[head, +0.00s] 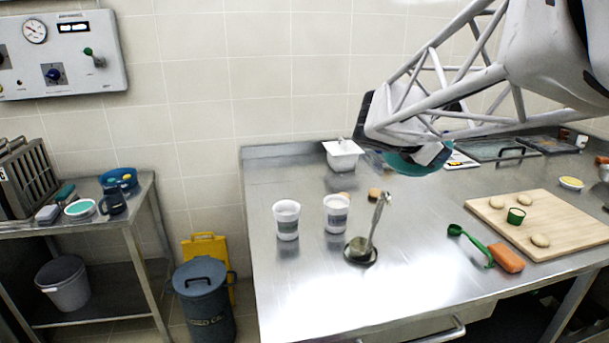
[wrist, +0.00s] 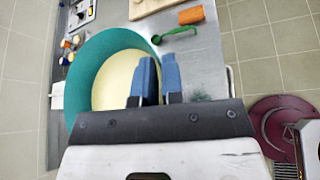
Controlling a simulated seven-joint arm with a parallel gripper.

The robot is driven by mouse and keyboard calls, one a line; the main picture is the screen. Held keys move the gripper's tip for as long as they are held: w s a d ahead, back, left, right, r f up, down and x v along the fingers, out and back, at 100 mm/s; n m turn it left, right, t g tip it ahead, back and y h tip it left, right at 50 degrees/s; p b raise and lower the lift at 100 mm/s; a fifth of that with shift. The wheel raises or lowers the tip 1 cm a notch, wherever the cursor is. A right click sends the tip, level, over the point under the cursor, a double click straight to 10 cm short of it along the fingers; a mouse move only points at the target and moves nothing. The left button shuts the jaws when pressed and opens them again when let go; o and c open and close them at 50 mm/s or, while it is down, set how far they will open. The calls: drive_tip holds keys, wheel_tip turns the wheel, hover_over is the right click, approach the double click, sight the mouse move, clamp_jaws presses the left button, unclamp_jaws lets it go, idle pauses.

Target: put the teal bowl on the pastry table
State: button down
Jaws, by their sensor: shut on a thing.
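The teal bowl (wrist: 88,68), pale cream inside, fills the left middle of the wrist view. My gripper (wrist: 162,72) has its blue fingers closed on the near right part of its rim. In the head view the bowl (head: 412,165) hangs above the large steel table (head: 300,312), partly hidden behind my arm's lattice link. The fingertips are hard to make out there. The steel table has a wooden board (head: 560,215) with dough lumps on its right. No label shows which surface is the pastry table.
Two white cups (head: 287,220), a ladle (head: 368,235) on a stand, a white tub (head: 343,154), a green spoon (head: 472,243) and an orange block (head: 507,258) stand on the steel table. Its front middle is clear. A cluttered side table (head: 70,229) and lidded bin (head: 203,300) are left.

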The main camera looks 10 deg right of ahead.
drive_tip(key=s+f, duration=0.2)
drive_tip(key=s, duration=0.5)
drive_tip(key=s+f, duration=0.3)
drive_tip(key=s, duration=0.4)
wheel_tip(320, 180, down, 22)
drive_tip(key=shift+d+f, duration=0.2)
drive_tip(key=shift+d, duration=0.1)
drive_tip(key=shift+w, duration=0.15)
drive_tip(key=w+d+f, duration=0.1)
drive_tip(key=w+d, duration=0.7)
drive_tip(key=w, duration=0.5)
drive_tip(key=shift+w+d+f, duration=0.2)
drive_tip(key=shift+d, duration=0.1)
drive_tip(key=shift+f, duration=0.1)
drive_tip(key=shift+f, duration=1.65)
drive_tip(key=shift+f, duration=0.2)
